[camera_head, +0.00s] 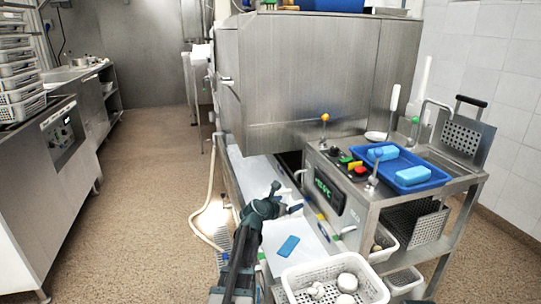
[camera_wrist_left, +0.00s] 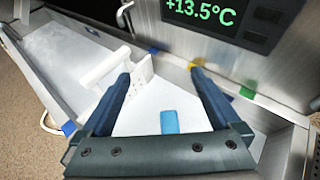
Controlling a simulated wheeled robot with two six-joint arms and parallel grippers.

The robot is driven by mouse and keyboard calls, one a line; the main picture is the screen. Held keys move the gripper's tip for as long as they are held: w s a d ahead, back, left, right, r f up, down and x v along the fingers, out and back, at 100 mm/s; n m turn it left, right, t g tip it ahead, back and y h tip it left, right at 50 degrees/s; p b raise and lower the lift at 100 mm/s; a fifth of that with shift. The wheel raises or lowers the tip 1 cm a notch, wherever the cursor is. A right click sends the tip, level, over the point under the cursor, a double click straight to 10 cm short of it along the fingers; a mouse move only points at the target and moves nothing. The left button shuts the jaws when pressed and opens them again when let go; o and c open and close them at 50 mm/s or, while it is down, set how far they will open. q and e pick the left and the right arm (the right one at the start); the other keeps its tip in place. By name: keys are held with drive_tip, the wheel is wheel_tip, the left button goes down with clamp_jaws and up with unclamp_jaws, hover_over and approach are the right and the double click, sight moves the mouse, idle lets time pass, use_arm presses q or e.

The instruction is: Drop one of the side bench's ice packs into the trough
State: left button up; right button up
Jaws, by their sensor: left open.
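My left gripper (camera_head: 285,198) is open and empty above the trough (camera_head: 248,173), a long metal channel with a white bed. The left wrist view shows its two fingers (camera_wrist_left: 160,76) apart with nothing between them. One light blue ice pack (camera_head: 288,246) lies on the trough's white bed, nearer the front than the gripper; it also shows in the left wrist view (camera_wrist_left: 169,121), below the fingers. Two more light blue ice packs (camera_head: 382,153) (camera_head: 412,175) lie in a blue tray (camera_head: 433,183) on the metal side bench (camera_head: 462,178). My right gripper is out of view.
A white perforated basket (camera_head: 290,283) with several pale round items stands at the front. A white perforated paddle (camera_wrist_left: 112,68) is near the left finger. The bench has upright levers (camera_head: 325,133) and a green display panel (camera_head: 329,195). A large steel housing (camera_head: 320,65) stands behind.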

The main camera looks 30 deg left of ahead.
use_arm(q)
drive_tip(key=s+a+r+m+h+p, duration=0.1)
drive_tip(key=s+a+r+h+p, duration=0.1)
drive_tip(key=r+p, duration=0.5)
drive_tip(key=s+a+r+m+h+p, duration=0.1)
drive_tip(key=s+a+r+m+p, duration=0.1)
drive_tip(key=r+p, duration=0.5)
drive_tip(key=shift+a+r+g+h+p, duration=0.35)
drive_tip(key=shift+a+r+g+h, duration=0.05)
drive_tip(key=shift+r, duration=0.35)
idle(1.0)
